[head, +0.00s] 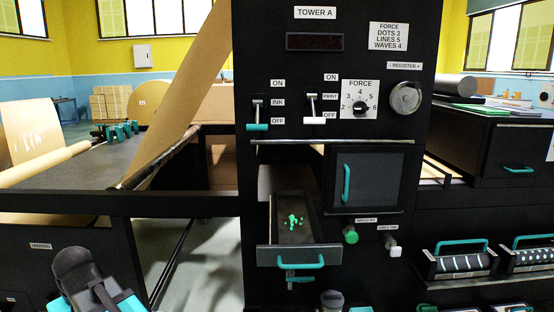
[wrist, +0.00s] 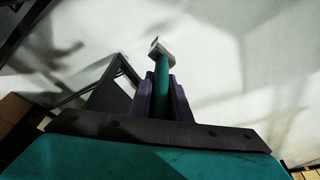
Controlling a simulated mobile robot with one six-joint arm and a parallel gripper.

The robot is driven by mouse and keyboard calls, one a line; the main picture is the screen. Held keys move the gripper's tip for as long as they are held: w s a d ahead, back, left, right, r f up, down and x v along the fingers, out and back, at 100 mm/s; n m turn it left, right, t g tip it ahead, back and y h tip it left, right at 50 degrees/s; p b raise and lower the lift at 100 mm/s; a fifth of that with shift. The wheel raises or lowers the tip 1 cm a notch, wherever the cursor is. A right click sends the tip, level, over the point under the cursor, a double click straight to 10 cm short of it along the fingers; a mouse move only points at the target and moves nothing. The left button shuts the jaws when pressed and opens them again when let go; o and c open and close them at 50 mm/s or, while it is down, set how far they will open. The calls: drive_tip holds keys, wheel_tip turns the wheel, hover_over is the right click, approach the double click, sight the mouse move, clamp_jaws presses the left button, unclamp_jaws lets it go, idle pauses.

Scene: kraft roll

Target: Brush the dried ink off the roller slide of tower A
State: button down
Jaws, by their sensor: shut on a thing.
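Tower A (head: 335,75) is a black cabinet in the middle of the head view. Its roller slide (head: 270,255) is pulled out like a drawer, with a teal handle at the front. Bright green dried ink (head: 293,221) lies in patches on its floor. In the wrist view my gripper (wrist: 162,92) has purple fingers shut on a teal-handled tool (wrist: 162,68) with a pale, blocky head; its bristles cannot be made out. Behind it is pale floor, with the slide out of that view. In the head view part of my arm shows low at the left, away from the slide.
A grey door (head: 375,180) with a teal handle is beside the slide, above a green knob (head: 350,235) and a white knob (head: 393,247). Rollers (head: 465,264) sit at the lower right. A brown paper web (head: 185,85) rises at the left. Floor shows between the left frame and tower.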

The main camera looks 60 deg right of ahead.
drive_tip(key=s+d+r+m+t+p, duration=0.15)
drive_tip(key=d+r+p, duration=0.35)
drive_tip(key=d, duration=0.6)
drive_tip(key=s+d+r+p, duration=0.2)
drive_tip(key=d+r+p, duration=0.1)
drive_tip(key=d+r, duration=0.65)
drive_tip(key=s+d+r+m+t+p, duration=0.15)
drive_tip(key=d+r+p, duration=0.25)
drive_tip(key=d, duration=0.9)
drive_tip(key=s+d+r+p, duration=0.5)
drive_tip(key=s+d+r, duration=0.3)
drive_tip(key=s+d, duration=0.3)
drive_tip(key=s+d+r+m+p, duration=0.1)
drive_tip(key=s+d+r+p, duration=0.3)
drive_tip(key=s+d+r, duration=0.3)
drive_tip(key=s+d, duration=0.3)
drive_tip(key=d, duration=0.2)
drive_tip(key=shift+s+d+r+t+h+p, duration=0.3)
drive_tip(key=shift+s+r+t+h+p, duration=0.05)
drive_tip(key=shift+r+t+h, duration=0.05)
drive_tip(key=shift+f, duration=0.15)
drive_tip(key=shift+f+b, duration=1.75)
drive_tip(key=shift+f, duration=1.1)
drive_tip(key=shift+f, duration=0.55)
drive_tip(key=shift+s+a, duration=0.1)
drive_tip(key=shift+a, duration=0.05)
